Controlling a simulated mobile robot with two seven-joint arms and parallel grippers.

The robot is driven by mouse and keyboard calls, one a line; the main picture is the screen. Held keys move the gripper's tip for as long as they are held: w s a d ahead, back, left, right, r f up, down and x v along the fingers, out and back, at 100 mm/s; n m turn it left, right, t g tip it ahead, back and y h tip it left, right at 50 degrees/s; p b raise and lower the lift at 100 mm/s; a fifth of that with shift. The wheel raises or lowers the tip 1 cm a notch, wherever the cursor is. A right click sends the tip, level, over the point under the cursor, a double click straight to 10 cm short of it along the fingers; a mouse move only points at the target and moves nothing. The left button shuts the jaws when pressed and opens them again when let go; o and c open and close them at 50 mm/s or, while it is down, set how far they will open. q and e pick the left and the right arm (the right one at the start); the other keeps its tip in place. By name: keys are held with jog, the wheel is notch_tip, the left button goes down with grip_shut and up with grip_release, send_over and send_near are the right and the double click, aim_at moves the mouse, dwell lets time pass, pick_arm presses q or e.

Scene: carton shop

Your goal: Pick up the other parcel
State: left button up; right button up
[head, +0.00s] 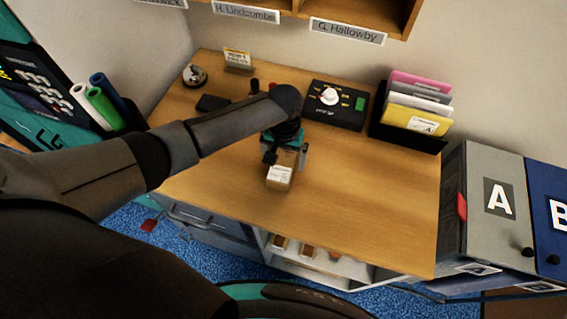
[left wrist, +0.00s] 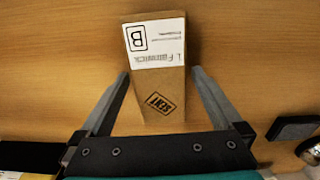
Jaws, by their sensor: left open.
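A brown cardboard parcel (head: 281,172) lies on the wooden table near its front edge. In the left wrist view the parcel (left wrist: 157,75) has a white label with a boxed B and a "SENT" stamp on its top. My left gripper (head: 284,150) is above the rear part of the parcel. Its fingers (left wrist: 160,85) are open, one on each side of the parcel, with gaps between them and its sides. My right gripper does not show.
Behind my left arm on the table (head: 375,210) are a dark device with a white knob (head: 330,95), a black holder with coloured folders (head: 415,105), a bell (head: 195,75) and a small sign (head: 238,60). Lockers A (head: 495,200) and B (head: 558,215) stand right.

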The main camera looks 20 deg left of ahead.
pick_arm(q)
jog(key=c, duration=1.5)
